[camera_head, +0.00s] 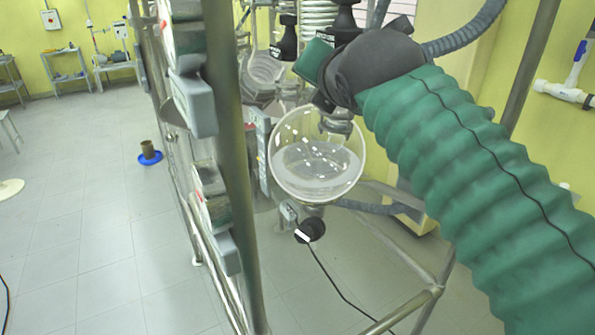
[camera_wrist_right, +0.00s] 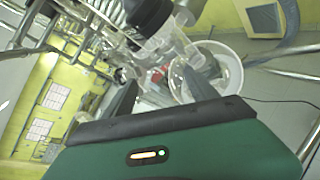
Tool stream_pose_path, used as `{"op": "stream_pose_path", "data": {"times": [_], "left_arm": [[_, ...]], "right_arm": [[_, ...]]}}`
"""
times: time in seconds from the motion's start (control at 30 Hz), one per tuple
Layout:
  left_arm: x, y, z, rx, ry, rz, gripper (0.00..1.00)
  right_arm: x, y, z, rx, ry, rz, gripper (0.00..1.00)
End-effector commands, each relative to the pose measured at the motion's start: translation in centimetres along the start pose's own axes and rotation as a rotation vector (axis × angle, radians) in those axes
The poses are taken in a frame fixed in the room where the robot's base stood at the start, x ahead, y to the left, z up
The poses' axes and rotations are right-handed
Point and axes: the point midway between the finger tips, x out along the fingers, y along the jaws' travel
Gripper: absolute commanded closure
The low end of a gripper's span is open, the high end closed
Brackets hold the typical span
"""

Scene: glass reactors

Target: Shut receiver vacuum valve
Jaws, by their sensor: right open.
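The round glass receiver (camera_head: 318,165), holding clear liquid, hangs in the metal frame in the head view, and its bowl also shows in the wrist view (camera_wrist_right: 228,62). Two black valve handles with white labels stand above it, one at left (camera_head: 287,42) and one at right (camera_head: 345,16). The labels are too small to read, so I cannot tell which is the vacuum valve. My right gripper (camera_wrist_right: 162,90) is open, its dark fingers spread on either side of glass fittings with a red part (camera_wrist_right: 157,77). No handle is visibly gripped. My left gripper is out of view.
A thick frame post (camera_head: 228,150) with grey boxes stands left of the receiver. Grey hoses (camera_head: 465,35) run behind my right arm. A black round piece (camera_head: 310,230) with a cable hangs below the receiver. The floor at left is mostly free.

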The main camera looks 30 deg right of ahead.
Motion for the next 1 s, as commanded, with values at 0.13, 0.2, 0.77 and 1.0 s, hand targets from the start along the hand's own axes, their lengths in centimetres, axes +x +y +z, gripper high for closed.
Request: {"op": "stream_pose_path", "data": {"times": [0.13,0.2,0.77,1.0], "left_arm": [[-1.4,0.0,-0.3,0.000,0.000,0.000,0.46],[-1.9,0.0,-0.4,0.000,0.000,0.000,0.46],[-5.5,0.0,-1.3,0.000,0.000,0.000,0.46],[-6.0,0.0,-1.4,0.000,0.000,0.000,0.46]], "right_arm": [[1.9,-0.8,-2.7,0.147,0.074,-0.034,0.33],[2.7,-1.3,-4.1,0.222,0.107,-0.054,0.33],[6.1,-6.5,-15.7,0.809,0.291,-0.307,0.33],[6.1,-7.9,-18.1,0.935,0.308,-0.378,0.33]]}}
